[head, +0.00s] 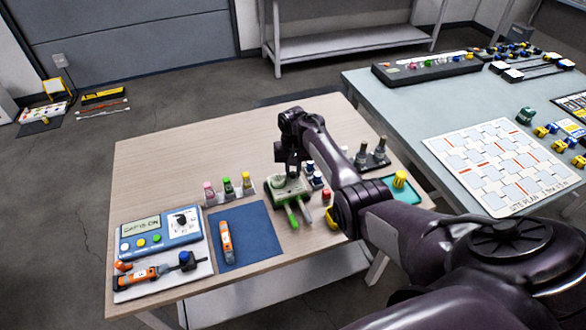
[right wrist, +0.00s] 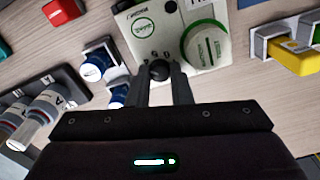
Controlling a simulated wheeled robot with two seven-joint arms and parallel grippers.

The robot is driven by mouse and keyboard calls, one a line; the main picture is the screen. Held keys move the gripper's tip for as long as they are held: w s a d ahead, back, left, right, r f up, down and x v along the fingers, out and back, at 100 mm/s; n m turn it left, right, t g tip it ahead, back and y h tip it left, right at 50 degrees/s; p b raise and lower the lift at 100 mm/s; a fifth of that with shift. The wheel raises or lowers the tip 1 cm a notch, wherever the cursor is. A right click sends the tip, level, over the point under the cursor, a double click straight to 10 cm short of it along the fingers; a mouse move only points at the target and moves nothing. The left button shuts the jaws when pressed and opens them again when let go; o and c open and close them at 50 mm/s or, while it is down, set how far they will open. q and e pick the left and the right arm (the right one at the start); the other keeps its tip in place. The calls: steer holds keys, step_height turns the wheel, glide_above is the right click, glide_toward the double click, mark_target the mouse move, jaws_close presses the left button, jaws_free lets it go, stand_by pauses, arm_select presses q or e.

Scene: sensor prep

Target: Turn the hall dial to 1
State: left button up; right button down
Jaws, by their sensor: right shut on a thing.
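A pale box with green parts (head: 290,188) stands near the middle of the wooden table. In the right wrist view the box (right wrist: 135,12) shows a round green logo and small marks beside a black knob (right wrist: 159,68), which looks like the hall dial. My right gripper (right wrist: 160,82) is shut on this knob, one finger on each side. In the head view the right gripper (head: 290,172) is over the box, and my arm partly hides it. The knob's setting is too small to read. My left gripper is not in view.
A white disc with a green rim (right wrist: 205,46) lies beside the knob. A blue meter (head: 160,235) with a display stands front left, near a blue mat (head: 245,245) with an orange tool (head: 226,242). Bottles (head: 228,187), grey-topped posts (head: 371,153) and a teal tray (head: 412,192) stand nearby.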

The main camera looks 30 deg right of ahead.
steer(key=n, duration=0.3)
steer(key=shift+p, duration=0.4)
steer(key=n, duration=0.5)
steer(key=shift+n, duration=0.4)
steer(key=n, duration=0.3)
steer(key=shift+n, duration=0.3)
steer(key=n, duration=0.2)
steer(key=shift+n+b, duration=0.3)
steer(key=n+b, duration=0.1)
steer(key=n, duration=0.2)
steer(key=shift+f+n, duration=0.1)
steer(key=shift+n, duration=0.3)
steer(key=n+b, duration=0.2)
steer(key=n, duration=0.2)
steer(key=shift+n+b, duration=0.55)
steer(key=shift+n, duration=1.05)
